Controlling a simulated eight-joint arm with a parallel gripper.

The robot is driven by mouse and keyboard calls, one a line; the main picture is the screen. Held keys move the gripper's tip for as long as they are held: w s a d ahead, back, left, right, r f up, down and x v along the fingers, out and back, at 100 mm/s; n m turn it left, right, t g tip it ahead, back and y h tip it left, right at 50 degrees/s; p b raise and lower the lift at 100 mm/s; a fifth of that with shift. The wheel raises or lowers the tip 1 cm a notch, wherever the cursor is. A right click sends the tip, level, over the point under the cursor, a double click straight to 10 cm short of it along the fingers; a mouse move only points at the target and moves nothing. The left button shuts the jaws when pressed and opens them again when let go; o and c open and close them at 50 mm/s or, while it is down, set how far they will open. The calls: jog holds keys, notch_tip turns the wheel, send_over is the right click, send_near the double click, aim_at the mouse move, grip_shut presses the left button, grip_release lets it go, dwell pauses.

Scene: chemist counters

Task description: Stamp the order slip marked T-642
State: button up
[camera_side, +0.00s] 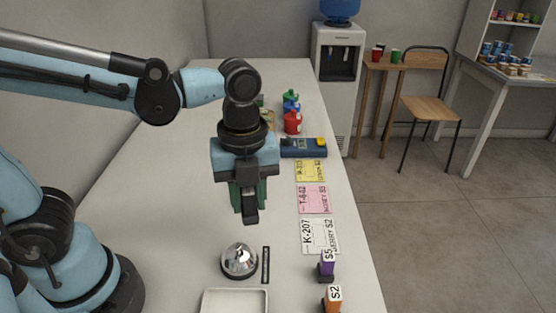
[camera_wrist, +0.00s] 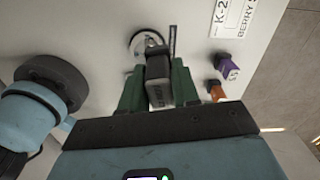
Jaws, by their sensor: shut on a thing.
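My gripper (camera_side: 247,203) hangs above the counter, left of the order slips, with its green fingers shut on a dark grey block-shaped stamp (camera_side: 250,210). In the wrist view the stamp (camera_wrist: 158,84) sits between the two fingers of my gripper (camera_wrist: 158,76); its underside is hidden. The pink slip (camera_side: 314,199), which appears to read T-642, lies flat between a yellow slip (camera_side: 311,170) and a white slip (camera_side: 319,237) marked K-207. The pink slip is right of my gripper and apart from it.
A purple stamp-like piece marked $5 (camera_side: 326,266) and an orange one marked $2 (camera_side: 333,298) stand near the right edge. A silver bell (camera_side: 239,260), a black strip (camera_side: 265,265) and a white tray (camera_side: 235,291) are nearer. A blue device (camera_side: 303,147) and a red bottle (camera_side: 292,123) stand farther back.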

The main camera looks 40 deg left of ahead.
jog(key=w+a+f+n, duration=0.4)
jog(key=w+a+n, duration=0.3)
jog(key=w+a, duration=0.5)
jog(key=shift+s+a+f, duration=0.25)
jog(key=shift+s+f, duration=0.05)
jog(key=shift+f, duration=0.5)
jog(key=shift+s+a+f, duration=0.3)
jog(key=shift+s+f, duration=0.05)
jog(key=shift+f, duration=0.45)
jog(key=shift+s+a+f, duration=0.25)
jog(key=shift+s+f, duration=0.05)
jog(key=shift+f, duration=0.5)
jog(key=shift+f, duration=0.55)
jog(key=shift+r, duration=0.1)
notch_tip(320, 180, up, 7)
dwell(0.8)
